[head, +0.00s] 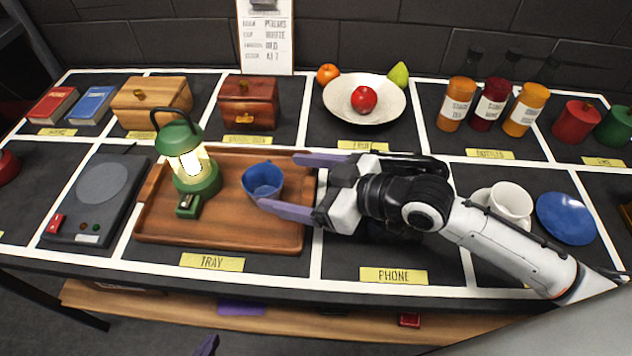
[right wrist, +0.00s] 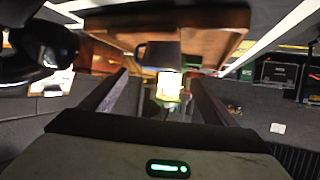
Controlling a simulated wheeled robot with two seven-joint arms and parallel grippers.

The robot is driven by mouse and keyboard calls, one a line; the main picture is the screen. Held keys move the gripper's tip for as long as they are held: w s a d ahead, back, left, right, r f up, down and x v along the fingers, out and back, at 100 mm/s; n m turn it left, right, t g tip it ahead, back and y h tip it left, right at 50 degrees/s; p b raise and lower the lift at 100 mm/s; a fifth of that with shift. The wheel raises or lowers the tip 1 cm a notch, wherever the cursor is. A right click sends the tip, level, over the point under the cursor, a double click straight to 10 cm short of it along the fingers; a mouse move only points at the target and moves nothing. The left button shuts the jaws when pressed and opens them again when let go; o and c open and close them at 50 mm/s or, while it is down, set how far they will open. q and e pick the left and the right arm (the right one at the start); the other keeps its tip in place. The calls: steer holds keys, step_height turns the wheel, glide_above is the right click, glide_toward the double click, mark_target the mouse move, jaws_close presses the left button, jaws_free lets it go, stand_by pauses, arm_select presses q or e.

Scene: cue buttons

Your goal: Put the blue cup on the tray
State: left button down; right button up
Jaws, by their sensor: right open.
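The blue cup (head: 262,181) stands on the right part of the brown wooden tray (head: 270,235), beside a lit green lantern (head: 196,170). My right gripper (head: 279,181) comes in from the right, open. Its purple fingers point toward the cup; the near finger overlaps the cup's lower edge in the head view, and contact cannot be told. In the right wrist view the two dark fingers (right wrist: 160,90) are spread, with the lantern's glow between them.
A grey device (head: 92,200) stands left of the tray. A white cup (head: 510,203) and blue plate (head: 566,218) are at the right. Boxes, a fruit bowl (head: 338,92) and bottles line the back. My right arm covers much of the cell labelled PHONE.

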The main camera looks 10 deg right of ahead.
steer(key=v, duration=0.6)
steer(key=shift+s+d+r, duration=0.2)
steer(key=shift+s+r, duration=0.05)
steer(key=shift+s, duration=0.05)
